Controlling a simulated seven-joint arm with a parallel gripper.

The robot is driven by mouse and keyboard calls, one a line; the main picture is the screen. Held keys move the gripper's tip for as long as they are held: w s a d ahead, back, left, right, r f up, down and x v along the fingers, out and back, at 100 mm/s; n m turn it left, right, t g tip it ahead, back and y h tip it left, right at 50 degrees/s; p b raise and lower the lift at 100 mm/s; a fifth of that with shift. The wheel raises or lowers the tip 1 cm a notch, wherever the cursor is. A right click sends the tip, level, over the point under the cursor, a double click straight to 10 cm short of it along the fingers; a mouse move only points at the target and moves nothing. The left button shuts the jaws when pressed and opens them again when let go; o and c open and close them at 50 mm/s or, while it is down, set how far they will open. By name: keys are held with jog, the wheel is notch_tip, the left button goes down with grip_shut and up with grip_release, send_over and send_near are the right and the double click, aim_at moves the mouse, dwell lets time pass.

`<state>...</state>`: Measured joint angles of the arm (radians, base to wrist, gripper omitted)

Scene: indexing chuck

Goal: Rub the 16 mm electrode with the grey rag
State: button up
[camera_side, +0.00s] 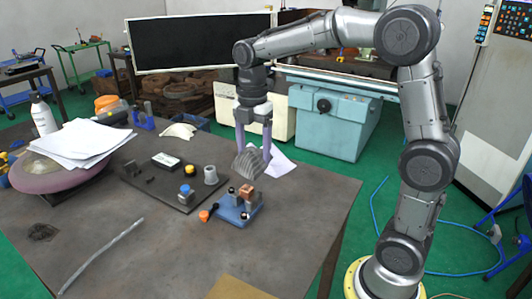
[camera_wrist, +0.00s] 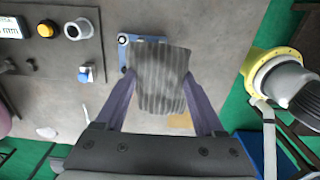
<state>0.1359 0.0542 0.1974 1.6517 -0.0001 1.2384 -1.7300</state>
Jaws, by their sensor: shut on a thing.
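My gripper (camera_side: 253,150) is shut on the grey rag (camera_side: 249,163), which hangs striped and folded between the fingers. The rag also fills the middle of the wrist view (camera_wrist: 158,82). A blue chuck base (camera_side: 232,212) stands on the table just below the rag, with a copper-coloured block (camera_side: 246,192) on it, probably the electrode; its size cannot be read. The rag is close above the block in the side view; I cannot tell whether they touch. In the wrist view the rag hides most of the blue base (camera_wrist: 123,53) and the copper block.
A dark plate (camera_side: 150,187) left of the chuck carries a label box (camera_side: 165,160), a grey ring (camera_side: 210,175), a yellow knob and a blue-topped part. An orange-ended handle (camera_side: 205,215) lies beside the chuck. A metal rod (camera_side: 100,257) lies front left. The front table is mostly clear.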

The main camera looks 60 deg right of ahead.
jog(key=shift+d+f, duration=0.25)
jog(key=shift+f, duration=3.4)
jog(key=shift+w+f, duration=0.35)
jog(key=shift+f, duration=0.3)
jog(key=shift+w, duration=1.5)
jog(key=shift+s, duration=2)
jog(key=shift+w+r, duration=0.1)
jog(key=shift+r, duration=3.95)
jog(key=shift+f, duration=0.2)
